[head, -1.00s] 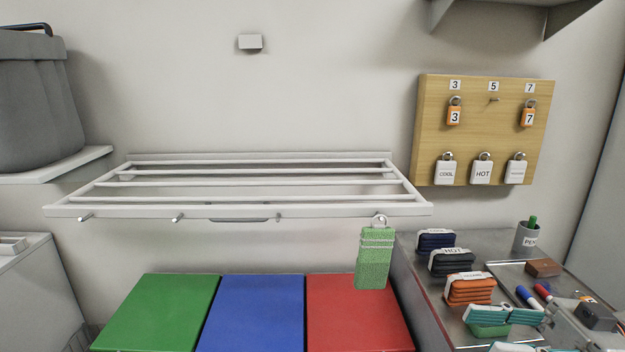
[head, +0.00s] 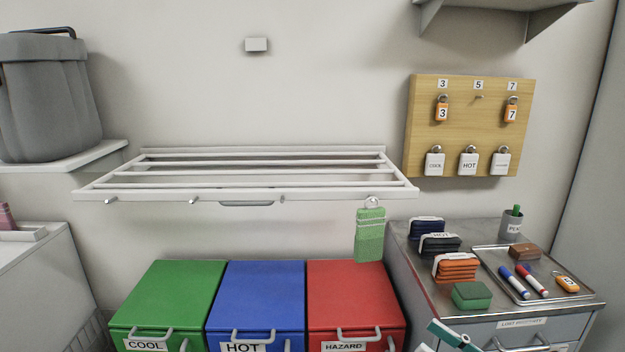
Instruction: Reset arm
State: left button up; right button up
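My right gripper (head: 436,340) shows at the bottom edge, in front of the grey counter's left drawer side. Its teal and white fingers stand apart with nothing seen between them, and the rest of it is cut off by the frame. A green block (head: 472,295) rests on the counter just above and to the right of it, not touching it in the picture. My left gripper is not in view.
The grey counter (head: 398,238) holds banded dark and orange stacks, a tray (head: 483,262) with markers and an orange tag (head: 567,282), and a pen cup (head: 511,228). Green, blue and red bins (head: 355,290) stand left. A wall rack (head: 95,194) holds a green cloth (head: 370,235).

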notch_tip(320, 180, down, 11)
jog(key=m+t+h, duration=0.3)
jog(key=m+h, duration=0.2)
jog(key=h, duration=0.1)
jog(key=s+f+m+g+h, duration=0.1)
jog(key=s+f+h, duration=0.3)
jog(key=f, duration=0.8)
jog(key=s+a+f+g+h, duration=0.1)
jog(key=s+f+g+h, duration=0.3)
jog(key=s+f, duration=0.5)
notch_tip(320, 180, down, 4)
jog(key=shift+r+m+h, duration=0.1)
jog(key=shift+m+h, duration=0.2)
jog(key=shift+m, duration=0.1)
dwell(0.4)
jog(key=shift+c, duration=0.8)
jog(key=shift+w+a, duration=0.1)
jog(key=shift+a, duration=0.05)
